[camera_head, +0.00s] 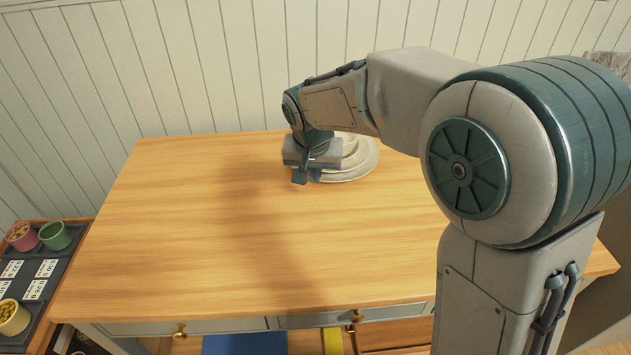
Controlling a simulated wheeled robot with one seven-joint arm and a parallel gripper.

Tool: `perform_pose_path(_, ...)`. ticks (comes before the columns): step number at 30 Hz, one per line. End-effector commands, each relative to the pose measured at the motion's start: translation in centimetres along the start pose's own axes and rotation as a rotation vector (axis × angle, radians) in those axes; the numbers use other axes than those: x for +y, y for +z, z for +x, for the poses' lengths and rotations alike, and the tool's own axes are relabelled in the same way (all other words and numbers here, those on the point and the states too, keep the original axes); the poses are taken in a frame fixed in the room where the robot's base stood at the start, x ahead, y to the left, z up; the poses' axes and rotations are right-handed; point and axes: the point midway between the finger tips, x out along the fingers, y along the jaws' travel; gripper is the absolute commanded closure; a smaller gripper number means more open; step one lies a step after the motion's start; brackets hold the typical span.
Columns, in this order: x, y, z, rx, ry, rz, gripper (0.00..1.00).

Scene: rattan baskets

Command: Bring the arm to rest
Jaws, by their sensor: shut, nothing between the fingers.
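My arm reaches in from the right over the wooden table (190,220). My gripper (301,180) points down near the back middle of the table. Its short fingers look shut, with nothing seen between them. It is in front of a stack of pale plates or bowls (362,165) and hides part of it. I cannot tell whether the gripper touches the stack.
The rest of the tabletop is clear. A dark tray at the lower left holds a pink cup (22,237), a green cup (55,235) and a yellow cup (12,317). Drawers with brass knobs (179,331) line the front. A panelled wall (200,60) stands behind.

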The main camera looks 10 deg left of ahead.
Motion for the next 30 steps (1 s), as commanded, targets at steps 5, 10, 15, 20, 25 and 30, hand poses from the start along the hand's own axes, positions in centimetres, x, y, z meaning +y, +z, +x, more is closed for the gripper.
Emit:
perform_pose_path(5, 0.0, 0.0, -0.6, -0.001, 0.000, 0.000, 1.00)
perform_pose_path(10, 2.2, 0.3, -1.8, -0.003, 0.004, 0.007, 1.00)
perform_pose_path(15, 8.9, 2.3, -5.1, -0.014, 0.013, 0.023, 1.00)
perform_pose_path(20, 15.3, 6.2, -8.0, -0.028, 0.019, 0.034, 1.00)
perform_pose_path(25, 20.2, 11.4, -10.2, -0.038, 0.018, 0.042, 1.00)
perform_pose_path(30, 22.9, 15.7, -11.2, -0.042, 0.015, 0.046, 1.00)
